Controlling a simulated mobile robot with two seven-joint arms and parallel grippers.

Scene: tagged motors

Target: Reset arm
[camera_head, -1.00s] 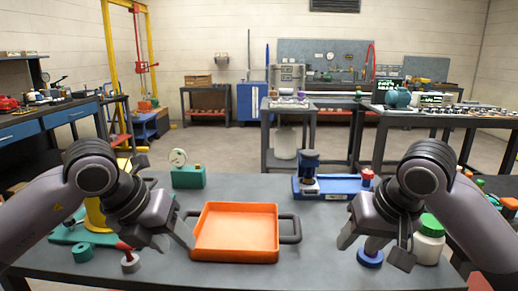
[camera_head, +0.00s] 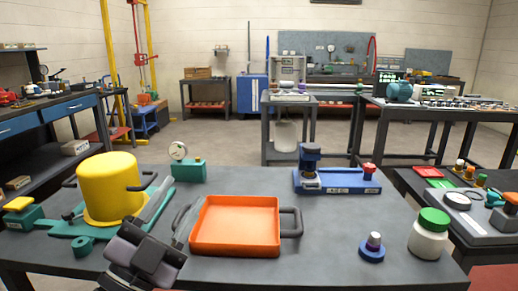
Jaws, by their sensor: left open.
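My left gripper (camera_head: 175,208) is low at the left front of the table, left of the orange tray, with its fingers pointing up and away. It is open, and I see nothing between its fingers. The orange tray (camera_head: 236,250) is empty, with dark side handles; the gripper overlaps the area by its left handle. My right gripper and arm are not in view.
A yellow pot (camera_head: 108,185) stands on a green base at the left. A green gauge block (camera_head: 190,171), a blue fixture (camera_head: 340,183), a blue-based knob (camera_head: 372,248) and a green-lidded white jar (camera_head: 428,238) are on the grey table (camera_head: 325,255). A side bench is at the right.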

